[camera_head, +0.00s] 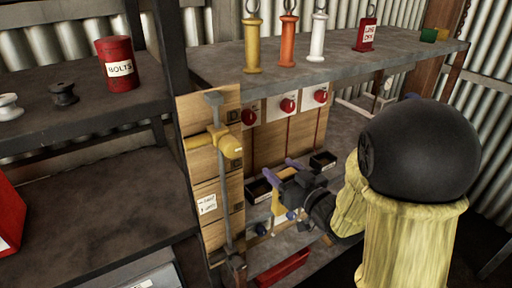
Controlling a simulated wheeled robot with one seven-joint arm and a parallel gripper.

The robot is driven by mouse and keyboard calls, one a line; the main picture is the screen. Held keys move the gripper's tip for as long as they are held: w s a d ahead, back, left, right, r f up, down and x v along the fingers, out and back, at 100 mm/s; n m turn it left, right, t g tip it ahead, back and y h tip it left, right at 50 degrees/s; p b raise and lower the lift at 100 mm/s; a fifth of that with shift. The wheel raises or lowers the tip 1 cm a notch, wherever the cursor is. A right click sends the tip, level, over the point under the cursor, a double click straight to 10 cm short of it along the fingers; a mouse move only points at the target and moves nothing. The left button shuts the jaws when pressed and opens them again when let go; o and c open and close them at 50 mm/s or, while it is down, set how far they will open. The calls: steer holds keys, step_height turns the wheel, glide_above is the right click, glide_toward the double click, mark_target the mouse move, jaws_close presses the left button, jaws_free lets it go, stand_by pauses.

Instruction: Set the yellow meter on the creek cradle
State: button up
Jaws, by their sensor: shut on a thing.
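My gripper (283,171) is low in the bay under the shelf, in front of the wooden panel. It has purple fingertips and a dark body. A small yellow piece, which looks like the yellow meter (277,204), shows at the gripper, with blue parts close by. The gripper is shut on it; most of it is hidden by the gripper. I cannot pick out the creek cradle for sure. Two dark trays with pale labels stand at the back of the bay, one left (262,190) and one right (322,161).
Yellow (253,45), orange (288,40) and white (318,38) ring-topped cylinders stand on the upper shelf (345,62). A post with a yellow fitting (228,145) rises left of the bay. Red knobs (288,104) line the panel. A red tray (283,268) lies low in front.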

steer(key=shift+w+a+r+p, duration=0.2)
steer(key=shift+w+p, duration=0.1)
steer(key=shift+p, duration=2.2)
steer(key=x, duration=1.1)
steer(key=shift+d+f+p, duration=0.15)
steer(key=shift+f+p, duration=0.15)
steer(key=shift+p, duration=0.15)
